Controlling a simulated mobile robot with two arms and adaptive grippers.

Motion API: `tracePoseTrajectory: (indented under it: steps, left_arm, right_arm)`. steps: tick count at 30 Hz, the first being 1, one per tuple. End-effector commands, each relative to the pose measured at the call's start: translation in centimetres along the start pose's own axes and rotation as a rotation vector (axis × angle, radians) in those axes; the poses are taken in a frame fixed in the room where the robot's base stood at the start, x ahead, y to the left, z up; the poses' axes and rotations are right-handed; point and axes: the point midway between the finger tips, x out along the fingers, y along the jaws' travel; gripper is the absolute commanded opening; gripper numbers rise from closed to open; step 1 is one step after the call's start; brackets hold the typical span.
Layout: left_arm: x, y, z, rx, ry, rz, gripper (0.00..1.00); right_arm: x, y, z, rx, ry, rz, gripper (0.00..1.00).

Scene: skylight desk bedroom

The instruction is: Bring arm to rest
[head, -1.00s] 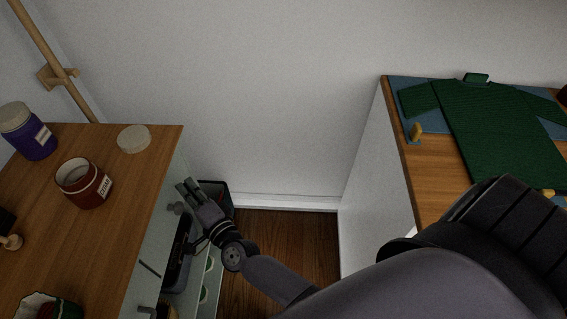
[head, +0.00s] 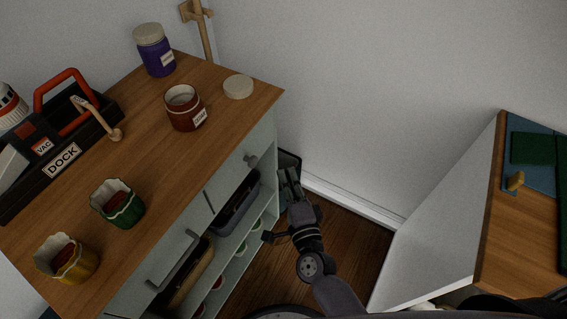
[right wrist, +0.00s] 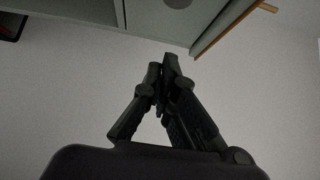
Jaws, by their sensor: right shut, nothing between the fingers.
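My right gripper (head: 290,183) is beside the right side of the wooden-topped cabinet (head: 225,110), below the level of its top, over the gap in front of the white wall. In the right wrist view its fingers (right wrist: 162,68) meet at the tips, shut with nothing between them. The dark arm (head: 338,292) behind it reaches in from the bottom of the head view. My left gripper is in neither view.
The cabinet top holds a purple jar (head: 155,52), a red jar (head: 184,108), a round lid (head: 238,87), green (head: 118,204) and yellow (head: 68,260) pots, and a black DOCK caddy (head: 62,160). A second wooden-topped unit (head: 520,235) stands at right. Dark floor (head: 350,240) lies between.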

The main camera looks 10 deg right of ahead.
Motion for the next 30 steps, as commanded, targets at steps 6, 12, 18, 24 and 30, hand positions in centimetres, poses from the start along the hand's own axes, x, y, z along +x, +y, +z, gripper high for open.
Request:
tracePoseTrajectory:
  steps: [6, 12, 18, 24, 30]
  left_arm:
    - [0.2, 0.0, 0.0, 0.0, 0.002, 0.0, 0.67]
    - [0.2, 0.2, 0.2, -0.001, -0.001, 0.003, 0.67]
    - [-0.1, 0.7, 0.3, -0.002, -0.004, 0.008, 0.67]
    - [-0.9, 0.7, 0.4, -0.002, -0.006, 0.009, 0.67]
    - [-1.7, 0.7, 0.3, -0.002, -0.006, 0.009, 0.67]
  right_arm:
    - [-2.3, 0.0, 0.0, -0.002, 0.0, 0.0, 0.0]
    - [-2.6, -0.1, 0.0, -0.001, 0.0, -0.002, 0.0]
    - [-3.1, 4.0, 0.3, -0.123, -0.042, 0.08, 0.0]
    - [-7.2, 17.0, -0.1, -0.507, -0.219, 0.344, 0.0]
    - [-15.8, 29.4, -2.8, -0.862, -0.476, 0.629, 0.0]
